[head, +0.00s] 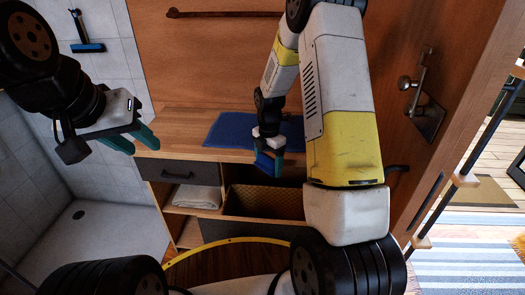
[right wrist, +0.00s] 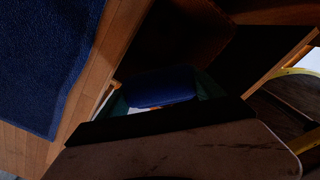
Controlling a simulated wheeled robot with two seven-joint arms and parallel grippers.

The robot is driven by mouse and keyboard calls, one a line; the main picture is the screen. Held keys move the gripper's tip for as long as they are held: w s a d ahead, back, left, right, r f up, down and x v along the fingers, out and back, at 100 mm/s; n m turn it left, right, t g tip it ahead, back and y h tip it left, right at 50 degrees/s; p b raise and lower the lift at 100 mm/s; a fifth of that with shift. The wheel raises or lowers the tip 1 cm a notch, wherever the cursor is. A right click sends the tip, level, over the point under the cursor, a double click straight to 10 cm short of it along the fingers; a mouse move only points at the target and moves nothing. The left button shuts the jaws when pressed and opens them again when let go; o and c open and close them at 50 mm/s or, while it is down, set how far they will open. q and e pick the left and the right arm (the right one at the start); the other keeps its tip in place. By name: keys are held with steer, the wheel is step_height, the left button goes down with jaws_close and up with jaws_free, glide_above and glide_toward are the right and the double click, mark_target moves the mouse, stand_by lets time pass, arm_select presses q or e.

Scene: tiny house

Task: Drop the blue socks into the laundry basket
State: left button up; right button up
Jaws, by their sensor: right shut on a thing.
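The blue socks (head: 265,165) are a small dark blue bundle between the fingers of my right gripper (head: 270,163), in front of the cabinet. They also show in the right wrist view (right wrist: 162,86), between the fingertips. My right gripper is shut on them. The laundry basket (head: 265,202) is brown and woven, in the open middle compartment of the cabinet, below the right gripper. A dark opening beyond the socks fills the upper right wrist view; whether it is the basket's inside is unclear. My left gripper (head: 138,140) is open and empty, left of the cabinet.
A wooden counter (head: 180,122) tops the cabinet, with a blue towel (head: 226,128) lying on it, which also shows in the right wrist view (right wrist: 45,60). A grey drawer (head: 178,172) is above a shelf with a folded white towel (head: 197,196). A wooden door (head: 410,130) stands right.

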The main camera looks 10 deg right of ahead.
steer(key=shift+w+d+f+n, duration=0.1)
steer(key=shift+d+n, duration=0.3)
steer(key=shift+n, duration=0.5)
steer(key=shift+f, duration=3)
steer(key=o, duration=1.4)
steer(key=shift+r, duration=3.9)
steer(key=shift+r, duration=0.1)
